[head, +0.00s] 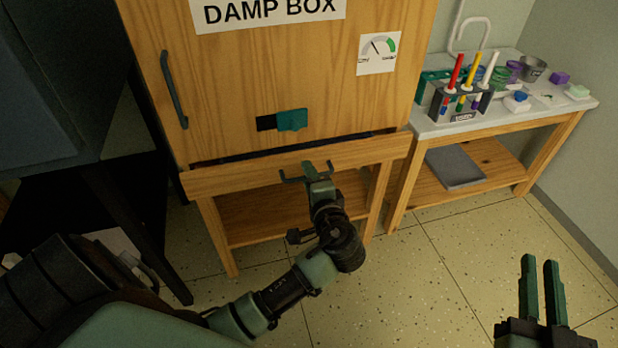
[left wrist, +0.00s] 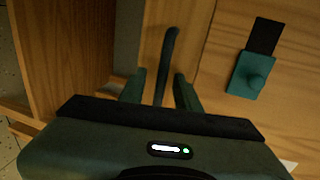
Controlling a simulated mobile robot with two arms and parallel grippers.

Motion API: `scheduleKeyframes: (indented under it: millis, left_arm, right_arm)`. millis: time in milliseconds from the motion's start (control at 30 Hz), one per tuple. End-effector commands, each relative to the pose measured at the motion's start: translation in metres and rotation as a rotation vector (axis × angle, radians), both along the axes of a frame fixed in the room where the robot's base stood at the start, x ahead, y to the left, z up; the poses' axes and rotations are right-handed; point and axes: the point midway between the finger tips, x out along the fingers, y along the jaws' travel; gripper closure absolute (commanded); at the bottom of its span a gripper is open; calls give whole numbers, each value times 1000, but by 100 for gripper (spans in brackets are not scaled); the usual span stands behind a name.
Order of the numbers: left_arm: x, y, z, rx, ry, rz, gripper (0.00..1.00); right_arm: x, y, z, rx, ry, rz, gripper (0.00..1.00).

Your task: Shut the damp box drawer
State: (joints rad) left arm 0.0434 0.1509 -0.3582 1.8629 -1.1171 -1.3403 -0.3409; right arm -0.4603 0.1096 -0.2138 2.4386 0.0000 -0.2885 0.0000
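The damp box (head: 265,75) is a wooden cabinet with a labelled door. Its drawer (head: 240,180) is the low wooden front under the door; a dark gap shows above it, so it stands partly out. In the left wrist view, turned sideways, the drawer front (left wrist: 195,40) is a wooden strip with a dark bar handle (left wrist: 168,60). My left gripper (head: 310,172) is at the drawer front. Its fingers (left wrist: 158,88) are apart, one on each side of the handle, with a gap visible on one side. My right gripper (head: 541,290) is open and empty, away from the box.
The door has a dark handle (head: 173,90) and a teal latch (head: 292,120). A bench (head: 425,127) with a tool rack and small pots stands at right. A dark cabinet (head: 60,85) is at left. Speckled floor (head: 450,260) is clear in front.

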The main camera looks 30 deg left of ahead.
Motion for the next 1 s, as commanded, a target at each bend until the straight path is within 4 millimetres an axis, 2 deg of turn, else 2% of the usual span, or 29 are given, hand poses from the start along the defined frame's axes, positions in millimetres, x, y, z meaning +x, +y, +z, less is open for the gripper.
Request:
scheduleKeyframes:
  millis: [233, 333, 367, 1000]
  left_arm:
    - [0, 1, 0, 0, 0, 0, 67]
    - [0, 1, 0, 0, 0, 0, 95]
    - [0, 1, 0, 0, 0, 0, 100]
    - [0, 0, -1, -1, 1, 0, 100]
  right_arm:
    - [0, 0, 1, 1, -5, 0, 80]
    - [0, 0, 1, 1, -5, 0, 80]
    - [0, 0, 1, 1, -5, 0, 80]
    - [0, 0, 1, 2, -4, 0, 80]
